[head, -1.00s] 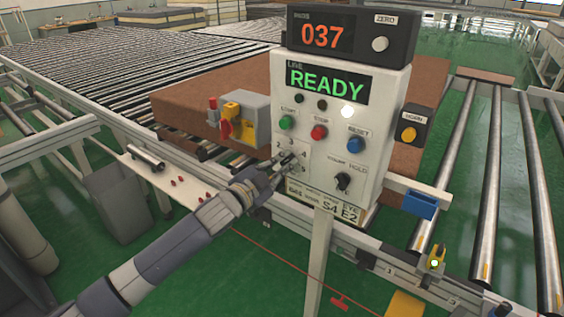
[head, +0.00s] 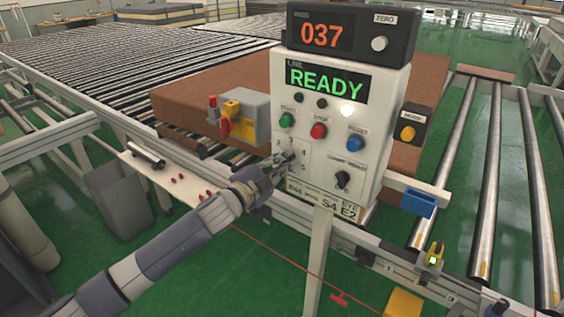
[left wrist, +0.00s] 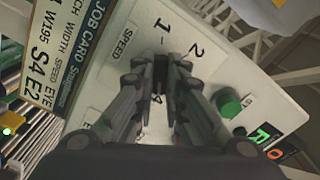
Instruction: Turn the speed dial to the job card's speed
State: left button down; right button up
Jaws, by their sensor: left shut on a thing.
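The control box (head: 335,125) stands upright in the middle of the head view, with a green READY display. My left gripper (head: 287,162) reaches its lower left face and is shut on the speed dial. The fingers hide most of the dial, so I cannot read its pointer. The left wrist view shows the fingers (left wrist: 160,75) over the dial, with SPEED, 1, 2 and 4 printed around it. The job card (left wrist: 50,50) reads W195, S4, E2; in the head view the card (head: 325,203) sits at the box's bottom. My right gripper is not in view.
Green, red and blue buttons (head: 318,131) and a black lower knob (head: 342,180) are close to the dial. A grey and yellow switch unit (head: 243,118) stands left of the box. A brown mattress (head: 190,95) lies behind on the rollers.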

pick_arm(q)
jog(key=shift+a, duration=0.1)
jog(key=c, duration=1.6)
grip_release()
jog(key=shift+w+f, duration=0.1)
jog(key=shift+c, duration=0.2)
jog(key=v, duration=1.2)
